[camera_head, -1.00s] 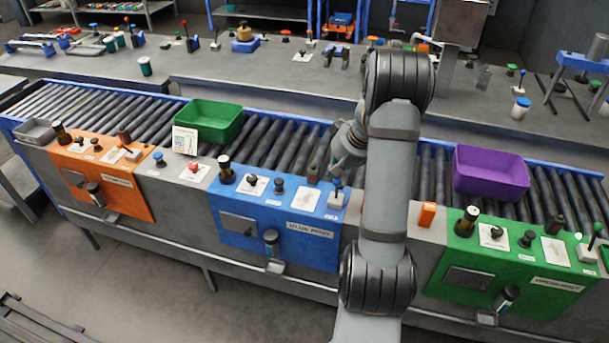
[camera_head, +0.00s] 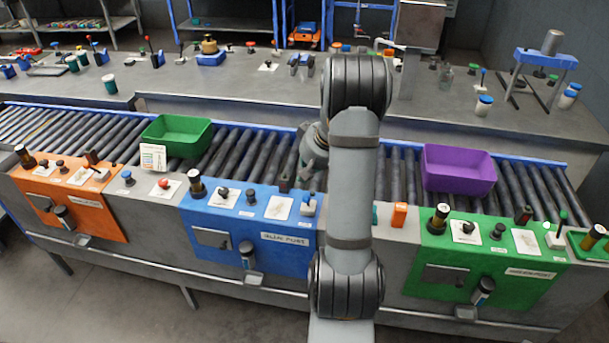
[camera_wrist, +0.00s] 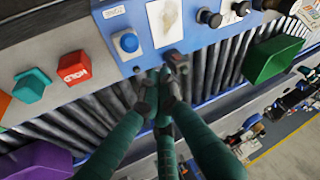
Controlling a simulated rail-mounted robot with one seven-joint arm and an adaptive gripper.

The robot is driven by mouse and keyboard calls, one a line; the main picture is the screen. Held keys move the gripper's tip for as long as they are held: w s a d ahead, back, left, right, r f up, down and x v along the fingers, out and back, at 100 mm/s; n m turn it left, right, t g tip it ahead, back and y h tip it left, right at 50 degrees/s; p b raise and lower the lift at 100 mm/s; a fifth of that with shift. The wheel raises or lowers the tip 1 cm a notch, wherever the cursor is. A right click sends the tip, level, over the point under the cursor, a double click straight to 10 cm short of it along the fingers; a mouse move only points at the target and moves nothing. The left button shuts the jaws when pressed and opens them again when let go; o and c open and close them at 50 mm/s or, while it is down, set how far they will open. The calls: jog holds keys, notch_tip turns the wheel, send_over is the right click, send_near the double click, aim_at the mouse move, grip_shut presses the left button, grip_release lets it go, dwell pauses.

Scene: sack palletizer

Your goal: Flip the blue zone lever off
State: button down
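The blue panel (camera_head: 230,240) stands in the middle of the conveyor front. At its right end is a small lever with a blue knob (camera_head: 312,196) on a white base; its on or off setting cannot be told. In the wrist view the blue knob (camera_wrist: 128,42) is seen from above on its white base, apart from the fingers. My gripper (camera_head: 308,158) is over the rollers just behind the lever. In the wrist view my gripper (camera_wrist: 164,82) has its fingertips drawn together, beside a dark red switch (camera_wrist: 177,60) on the panel edge. It holds nothing visible.
An orange panel (camera_head: 75,205) is to the left and a green panel (camera_head: 490,265) to the right. A green bin (camera_head: 178,137) and a purple bin (camera_head: 460,170) sit on the rollers.

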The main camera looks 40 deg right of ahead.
jog(key=s+a+r+b, duration=0.1)
jog(key=s+a+r, duration=0.3)
jog(key=s, duration=0.1)
jog(key=shift+a+r, duration=0.2)
jog(key=shift+a, duration=0.15)
dwell(0.5)
jog(key=w+d+f+p, duration=0.1)
jog(key=w+d+f, duration=0.3)
jog(key=w, duration=0.1)
jog(key=shift+w+d+f, duration=0.15)
jog(key=shift+w+d, duration=0.05)
jog(key=shift+d, duration=0.15)
dwell(0.5)
